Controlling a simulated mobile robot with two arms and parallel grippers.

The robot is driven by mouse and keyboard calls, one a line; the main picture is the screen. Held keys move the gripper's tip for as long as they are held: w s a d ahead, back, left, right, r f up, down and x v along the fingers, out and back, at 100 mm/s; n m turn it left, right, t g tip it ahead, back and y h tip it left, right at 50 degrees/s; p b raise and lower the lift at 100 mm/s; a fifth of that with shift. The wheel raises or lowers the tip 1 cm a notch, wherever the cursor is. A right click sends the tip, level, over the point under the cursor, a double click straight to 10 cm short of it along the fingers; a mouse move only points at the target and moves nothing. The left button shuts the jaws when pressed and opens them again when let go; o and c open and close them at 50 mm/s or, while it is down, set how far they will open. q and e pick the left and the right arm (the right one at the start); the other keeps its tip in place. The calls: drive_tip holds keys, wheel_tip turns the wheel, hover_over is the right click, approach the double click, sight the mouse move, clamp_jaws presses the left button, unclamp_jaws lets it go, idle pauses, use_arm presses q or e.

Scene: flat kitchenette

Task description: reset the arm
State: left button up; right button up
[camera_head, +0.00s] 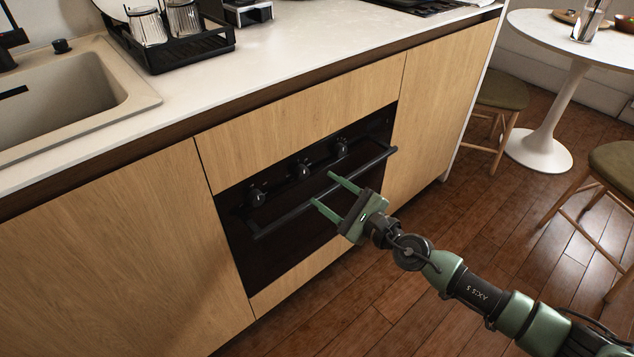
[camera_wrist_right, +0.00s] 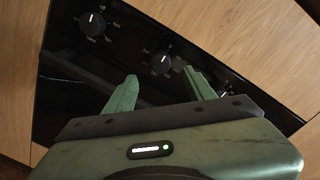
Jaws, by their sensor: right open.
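My right arm comes in from the lower right in the head view. Its green right gripper (camera_head: 329,193) is open and empty in front of the black oven (camera_head: 290,245). Its two fingers point toward the oven's bar handle (camera_head: 285,218), close to it; I cannot tell whether they touch it. The right wrist view shows the open fingers (camera_wrist_right: 160,85) with nothing between them. The oven's control knobs (camera_wrist_right: 160,63) show beyond the fingers. My left gripper is not in view.
A white counter (camera_head: 265,65) with a sink (camera_head: 70,100) and a black dish rack (camera_head: 180,45) holding glasses runs above the oven. Wooden cabinet fronts flank the oven. A round white table (camera_head: 570,45) and stools (camera_head: 500,93) stand at right. Wooden floor (camera_head: 440,225) is open between.

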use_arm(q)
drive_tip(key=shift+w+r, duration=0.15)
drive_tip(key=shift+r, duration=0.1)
use_arm(e)
drive_tip(key=shift+s+d, duration=0.3)
drive_tip(key=shift+s, duration=0.15)
